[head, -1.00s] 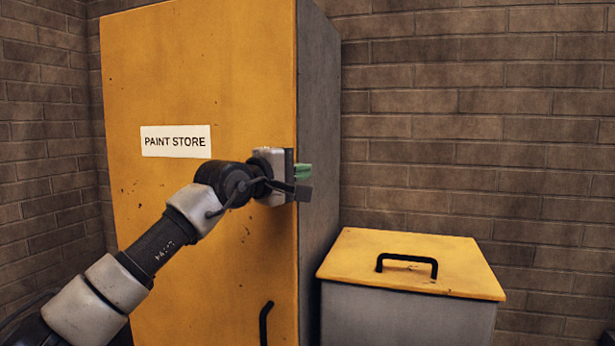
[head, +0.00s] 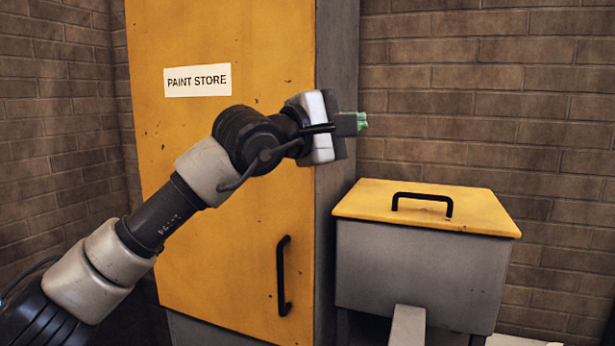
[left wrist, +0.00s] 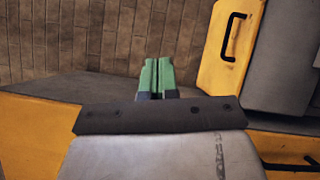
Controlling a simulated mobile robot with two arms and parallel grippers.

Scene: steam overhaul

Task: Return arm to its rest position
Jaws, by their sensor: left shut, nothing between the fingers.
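My left arm reaches in from the lower left in the head view. Its gripper (head: 361,122) is in front of the right edge of the yellow paint store cabinet (head: 205,200), pointing right toward the brick wall. The green fingertips also show in the left wrist view (left wrist: 156,76), close together with nothing between them. The cabinet door is shut, with a white PAINT STORE label (head: 197,80) and a black handle (head: 283,276). My right gripper is not in view.
A grey bin (head: 415,265) with a yellow lid (head: 370,203) and black lid handle (head: 422,203) stands right of the cabinet, below my gripper. A brick wall (head: 480,120) closes the back. Open air lies above the bin.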

